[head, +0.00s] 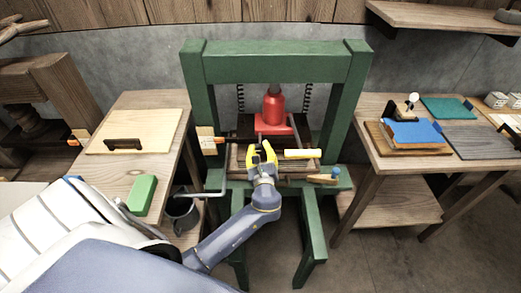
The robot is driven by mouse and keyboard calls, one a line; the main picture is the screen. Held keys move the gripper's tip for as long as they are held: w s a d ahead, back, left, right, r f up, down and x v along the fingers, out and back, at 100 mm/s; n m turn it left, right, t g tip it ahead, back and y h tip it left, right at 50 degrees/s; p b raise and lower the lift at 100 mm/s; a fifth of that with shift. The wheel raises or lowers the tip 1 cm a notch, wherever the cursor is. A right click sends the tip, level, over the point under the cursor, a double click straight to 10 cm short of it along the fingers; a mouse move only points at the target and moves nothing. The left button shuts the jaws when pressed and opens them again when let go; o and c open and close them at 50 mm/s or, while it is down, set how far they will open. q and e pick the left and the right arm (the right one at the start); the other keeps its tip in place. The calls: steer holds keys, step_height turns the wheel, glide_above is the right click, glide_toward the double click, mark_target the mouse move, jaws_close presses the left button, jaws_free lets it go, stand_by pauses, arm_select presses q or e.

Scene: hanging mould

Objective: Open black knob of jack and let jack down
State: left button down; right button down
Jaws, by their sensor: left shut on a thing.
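The red jack (273,108) stands upright in the middle of the green wooden frame (270,68), under its top beam. Its red base plate (274,124) rests on the press between two dark springs. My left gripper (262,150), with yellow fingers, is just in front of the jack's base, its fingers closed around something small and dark. That seems to be the jack's black knob, mostly hidden by the fingers. My right gripper is not in view.
A yellow bar (303,154) lies right of my gripper on the press. A wooden-handled tool (322,179) lies on the frame's front ledge. A grey bucket (183,208) stands at left. Side tables hold a board (135,132), a green block (142,194) and a blue-topped piece (411,133).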

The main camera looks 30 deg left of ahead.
arm_select(q)
steer(key=shift+f, duration=0.15)
steer(key=shift+n, duration=0.6)
steer(key=c, duration=0.9)
jaws_free()
steer(key=shift+s, duration=0.1)
steer(key=v, duration=1.1)
steer(key=shift+s+d, duration=0.3)
